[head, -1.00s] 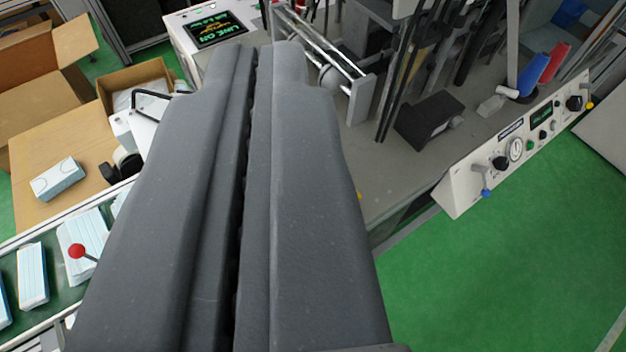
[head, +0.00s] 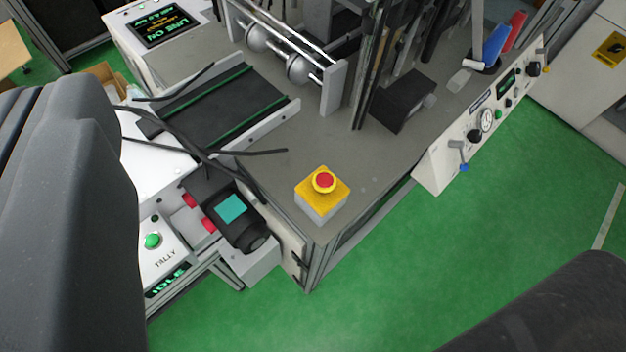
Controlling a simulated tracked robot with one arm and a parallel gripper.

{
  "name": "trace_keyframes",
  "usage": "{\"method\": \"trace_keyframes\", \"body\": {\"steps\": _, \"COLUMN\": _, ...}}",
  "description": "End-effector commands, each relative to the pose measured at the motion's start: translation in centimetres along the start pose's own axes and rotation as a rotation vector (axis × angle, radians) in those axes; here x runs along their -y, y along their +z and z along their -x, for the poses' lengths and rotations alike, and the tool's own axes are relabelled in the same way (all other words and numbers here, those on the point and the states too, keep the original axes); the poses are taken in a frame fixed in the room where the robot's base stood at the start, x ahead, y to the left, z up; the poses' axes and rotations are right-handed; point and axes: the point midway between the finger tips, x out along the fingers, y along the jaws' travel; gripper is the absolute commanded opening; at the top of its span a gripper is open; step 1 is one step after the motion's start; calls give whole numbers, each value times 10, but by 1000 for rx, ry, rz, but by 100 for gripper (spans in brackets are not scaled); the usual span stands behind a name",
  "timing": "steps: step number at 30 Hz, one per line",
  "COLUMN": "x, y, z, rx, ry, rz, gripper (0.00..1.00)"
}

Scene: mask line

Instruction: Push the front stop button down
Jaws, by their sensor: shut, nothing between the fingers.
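The stop button (head: 324,181) is a red cap with a yellow collar on a yellow-topped grey box (head: 320,206). It stands upright near the front corner of the grey machine bed, in full view. I cannot tell from its height whether it is pressed. My gripper (head: 35,95) fills the left edge of the picture, dark grey, shut and empty, partly cut off by the frame. It lies well to the left of the button in the picture, and does not appear to touch it.
A black device with a teal screen (head: 231,207) and dark cables stand left of the button. A slanted control panel (head: 485,125) is at right. Black uprights rise behind. Green floor is open in front.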

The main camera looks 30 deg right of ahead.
Motion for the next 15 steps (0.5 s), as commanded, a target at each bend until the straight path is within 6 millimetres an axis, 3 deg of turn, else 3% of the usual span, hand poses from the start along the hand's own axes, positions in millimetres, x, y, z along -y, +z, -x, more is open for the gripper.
{"method": "trace_keyframes", "body": {"steps": 3, "x": -18, "y": 0, "z": -51, "rx": 71, "ry": 2, "rz": -78, "gripper": 0}}
{"method": "trace_keyframes", "body": {"steps": 8, "x": -49, "y": 20, "z": -113, "rx": 145, "ry": 16, "rz": -195, "gripper": 0}}
{"method": "trace_keyframes", "body": {"steps": 15, "x": -100, "y": 76, "z": -186, "rx": 259, "ry": 69, "rz": -380, "gripper": 0}}
